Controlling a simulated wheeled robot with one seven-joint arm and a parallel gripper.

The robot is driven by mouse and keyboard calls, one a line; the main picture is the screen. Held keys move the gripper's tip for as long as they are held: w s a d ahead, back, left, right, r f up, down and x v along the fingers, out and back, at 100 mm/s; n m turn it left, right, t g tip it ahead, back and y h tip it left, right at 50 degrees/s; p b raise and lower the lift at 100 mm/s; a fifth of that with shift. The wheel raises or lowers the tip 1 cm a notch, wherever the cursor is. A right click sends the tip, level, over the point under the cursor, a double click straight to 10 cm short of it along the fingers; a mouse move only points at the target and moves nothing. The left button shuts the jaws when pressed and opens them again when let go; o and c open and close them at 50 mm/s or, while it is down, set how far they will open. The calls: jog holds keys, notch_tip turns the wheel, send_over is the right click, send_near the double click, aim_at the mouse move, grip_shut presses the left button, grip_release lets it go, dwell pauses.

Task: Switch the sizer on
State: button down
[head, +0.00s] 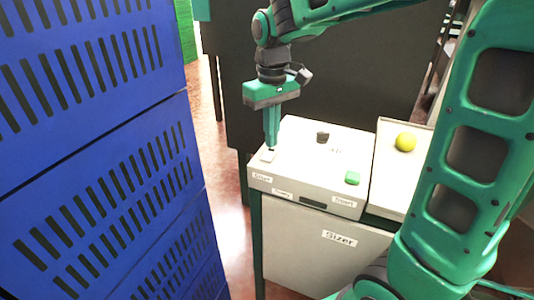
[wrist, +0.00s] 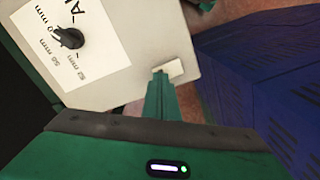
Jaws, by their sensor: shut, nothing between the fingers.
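The sizer (head: 340,240) is a pale cabinet labelled "Sizer" with a sloping control panel on top. On the panel are a small white switch or button (head: 268,156) at the left, a black knob (head: 322,137) at the back and a green button (head: 352,177) at the right. My gripper (head: 271,146) points down, shut and empty, with its tips right at the white piece. In the wrist view the white piece (wrist: 174,69) shows just beyond the fingertips (wrist: 160,75); I cannot tell whether they touch. The black knob (wrist: 69,38) sits on a marked dial plate there.
Tall blue slotted crates (head: 100,150) fill the left side. A yellow-green fruit (head: 405,142) lies on a pale tray (head: 388,185) to the right of the panel. A dark cabinet or wall (head: 330,90) stands behind. My arm covers the right side.

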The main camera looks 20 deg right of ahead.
jog(key=shift+f, duration=0.7)
dwell(0.6)
jog(key=shift+r, duration=0.1)
notch_tip(320, 180, up, 7)
dwell(0.9)
dwell(0.4)
